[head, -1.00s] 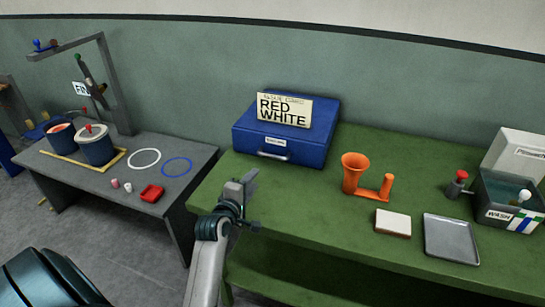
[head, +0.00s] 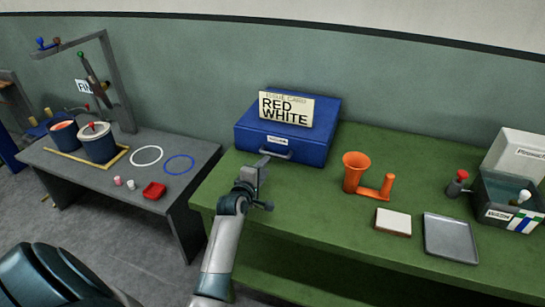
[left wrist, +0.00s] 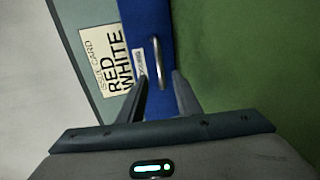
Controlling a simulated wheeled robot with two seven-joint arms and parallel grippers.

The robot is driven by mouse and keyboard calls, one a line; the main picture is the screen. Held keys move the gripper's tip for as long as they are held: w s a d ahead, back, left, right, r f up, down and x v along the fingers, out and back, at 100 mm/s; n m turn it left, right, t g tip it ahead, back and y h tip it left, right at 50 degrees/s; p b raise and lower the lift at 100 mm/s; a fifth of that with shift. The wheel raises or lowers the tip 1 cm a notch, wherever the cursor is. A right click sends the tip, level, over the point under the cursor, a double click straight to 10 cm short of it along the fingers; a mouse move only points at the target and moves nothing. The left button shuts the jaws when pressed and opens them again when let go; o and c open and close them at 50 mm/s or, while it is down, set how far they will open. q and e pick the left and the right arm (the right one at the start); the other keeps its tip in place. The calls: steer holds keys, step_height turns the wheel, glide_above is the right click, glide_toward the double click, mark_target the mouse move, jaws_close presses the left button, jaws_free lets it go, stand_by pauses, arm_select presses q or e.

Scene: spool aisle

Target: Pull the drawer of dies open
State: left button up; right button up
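The drawer of dies is a blue box (head: 315,140) on the green table, with a card reading RED WHITE (head: 286,107) on top. Its front has a pale label and a metal handle (head: 276,154). No gap shows at the front. My left gripper (head: 262,164) is just in front of the handle. In the left wrist view its two fingers (left wrist: 160,90) are apart and empty, and the handle (left wrist: 156,60) is a little beyond the fingertips, between their lines. My right gripper is not in view.
On the green table (head: 310,185) stand an orange funnel piece (head: 355,170), a white-topped block (head: 393,222), a grey tray (head: 450,238) and a wash tub (head: 508,205). A grey table (head: 110,185) with pots is at left. The table front before the box is clear.

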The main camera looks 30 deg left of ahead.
arm_select(q)
steer(key=shift+p+x, duration=0.3)
steer(key=shift+x, duration=4)
steer(key=shift+c, duration=0.3)
jaws_close()
